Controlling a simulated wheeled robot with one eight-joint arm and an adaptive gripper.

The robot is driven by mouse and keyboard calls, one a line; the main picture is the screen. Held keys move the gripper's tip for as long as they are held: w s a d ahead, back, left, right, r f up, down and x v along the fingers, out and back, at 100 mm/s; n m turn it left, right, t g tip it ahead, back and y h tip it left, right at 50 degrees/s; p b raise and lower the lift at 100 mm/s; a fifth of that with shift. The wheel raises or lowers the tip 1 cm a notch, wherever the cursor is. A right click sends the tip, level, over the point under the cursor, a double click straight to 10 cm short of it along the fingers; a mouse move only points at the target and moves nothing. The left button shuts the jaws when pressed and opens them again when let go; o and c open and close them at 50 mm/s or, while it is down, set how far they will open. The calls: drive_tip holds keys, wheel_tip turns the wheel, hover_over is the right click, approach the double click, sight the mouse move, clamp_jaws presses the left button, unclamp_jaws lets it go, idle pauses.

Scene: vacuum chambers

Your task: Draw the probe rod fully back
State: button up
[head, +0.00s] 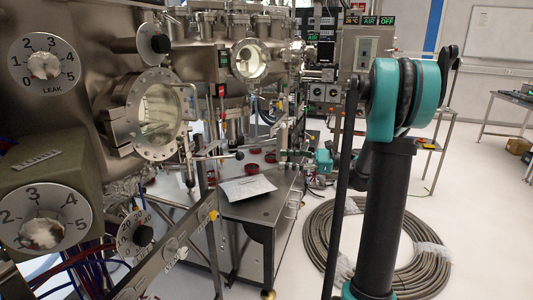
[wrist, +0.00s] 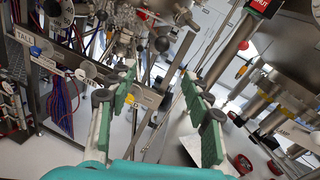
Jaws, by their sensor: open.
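My gripper (wrist: 158,92) is open in the wrist view, its two green-padded fingers wide apart with nothing between the pads. I cannot tell for sure which part is the probe rod. A thin metal rod with a black ball end (head: 238,155) sticks out to the right below the round window in the head view. In the wrist view, a thick steel tube (wrist: 222,48) slants beyond the right finger, apart from it.
A chamber with a round window (head: 158,108) and dials (head: 44,65) fills the left. A steel bench (head: 262,208) holds a paper (head: 247,189) and red rings (head: 250,167). A coiled hose (head: 418,252) lies on the floor.

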sight(240, 155)
drive_tip(key=w+a, duration=0.1)
drive_tip(key=a, duration=0.4)
drive_tip(key=w+a, duration=0.1)
drive_tip(key=a, duration=0.5)
drive_tip(key=w+a, duration=0.1)
drive_tip(key=a, duration=0.4)
drive_tip(key=shift+a+r, duration=0.15)
drive_tip(key=shift+a, duration=0.2)
drive_tip(key=shift+c, duration=0.3)
clamp_jaws()
drive_tip(key=shift+d, duration=0.1)
